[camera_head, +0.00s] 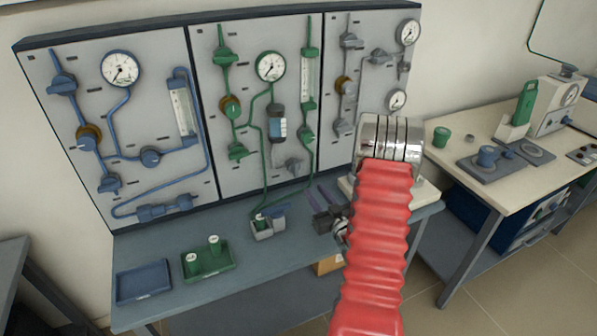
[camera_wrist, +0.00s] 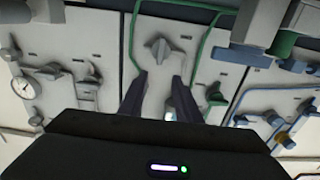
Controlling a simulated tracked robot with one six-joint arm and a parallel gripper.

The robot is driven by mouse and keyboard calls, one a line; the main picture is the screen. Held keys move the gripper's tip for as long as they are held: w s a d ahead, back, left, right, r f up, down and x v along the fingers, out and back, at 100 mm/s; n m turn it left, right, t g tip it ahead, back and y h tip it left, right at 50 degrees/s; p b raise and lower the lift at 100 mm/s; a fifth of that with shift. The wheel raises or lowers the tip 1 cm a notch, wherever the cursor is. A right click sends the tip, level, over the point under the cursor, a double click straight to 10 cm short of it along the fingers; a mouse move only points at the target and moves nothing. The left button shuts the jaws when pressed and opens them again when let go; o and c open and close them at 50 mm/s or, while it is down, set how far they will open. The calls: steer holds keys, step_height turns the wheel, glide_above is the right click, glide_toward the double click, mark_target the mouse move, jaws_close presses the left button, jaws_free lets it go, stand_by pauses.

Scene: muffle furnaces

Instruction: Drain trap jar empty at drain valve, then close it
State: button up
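The trap jar (camera_head: 277,126) hangs upright on the middle, green-piped panel, with blue in its window. The grey drain valve (camera_head: 293,165) sits below it to the right. My gripper (camera_head: 319,193) is low in front of the panel, right of and below that valve. In the wrist view, which is turned upside down, my gripper (camera_wrist: 159,77) is open. The grey drain valve handle (camera_wrist: 160,48) lies just beyond the gap between its fingertips, and no contact shows. Only a small pale part of what may be the jar shows between the fingers. The jar's liquid level is unclear.
A grey holder (camera_head: 268,230) stands on the bench under the green tubes. Other valves and gauges crowd the panel. A side table (camera_head: 500,185) with equipment stands right.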

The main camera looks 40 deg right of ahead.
mark_target(296, 167)
steer(key=x, duration=1.4)
steer(key=shift+s, duration=0.1)
steer(key=shift+c, duration=0.2)
jaws_close()
steer(key=shift+a, duration=0.1)
